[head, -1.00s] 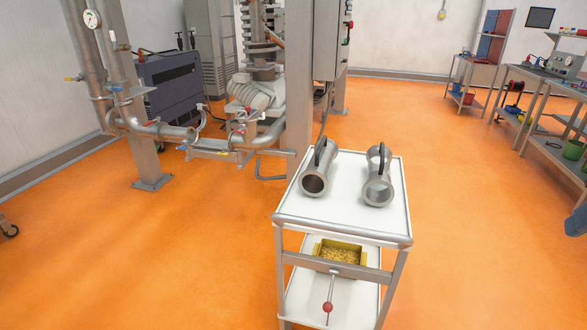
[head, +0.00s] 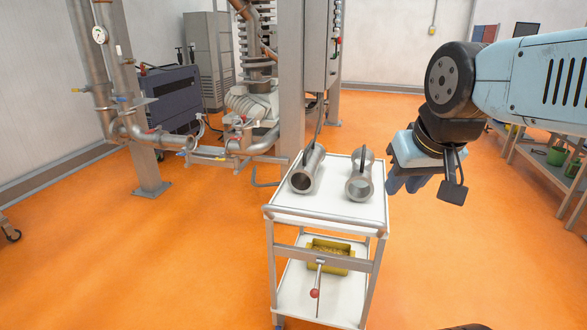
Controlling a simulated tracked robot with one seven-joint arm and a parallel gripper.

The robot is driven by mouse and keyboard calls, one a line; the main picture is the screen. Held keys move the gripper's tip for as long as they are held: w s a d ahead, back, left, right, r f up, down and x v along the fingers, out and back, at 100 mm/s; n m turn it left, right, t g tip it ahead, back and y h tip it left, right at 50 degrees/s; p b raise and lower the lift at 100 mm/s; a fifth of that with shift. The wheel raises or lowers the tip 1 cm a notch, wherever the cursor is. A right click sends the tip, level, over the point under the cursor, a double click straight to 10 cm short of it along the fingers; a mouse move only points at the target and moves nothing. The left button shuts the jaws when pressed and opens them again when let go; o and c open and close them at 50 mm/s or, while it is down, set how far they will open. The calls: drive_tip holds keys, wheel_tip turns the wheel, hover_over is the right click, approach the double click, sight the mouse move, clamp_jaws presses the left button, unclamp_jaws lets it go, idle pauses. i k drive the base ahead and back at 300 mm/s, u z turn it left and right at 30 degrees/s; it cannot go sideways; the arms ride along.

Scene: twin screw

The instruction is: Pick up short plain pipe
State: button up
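Two grey metal pipes lie side by side on the white top of the cart, open ends facing me. The left pipe (head: 308,172) looks like a plain straight tube with a black handle on top. The right pipe (head: 360,182) has a thicker ring at its near end, a narrower middle and a dark handle at its far end. Which one counts as the short plain pipe is not marked.
The cart (head: 325,211) has a raised rim, and its lower shelf holds a yellow box (head: 330,256) and a red-knobbed lever (head: 315,293). A steel column (head: 291,80) and pipework stand behind it. Workbenches are at right. Orange floor is clear around the cart.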

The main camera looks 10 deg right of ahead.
sight(301, 179)
drive_tip(key=u, duration=0.1)
drive_tip(key=i, duration=1)
drive_tip(key=z, duration=0.05)
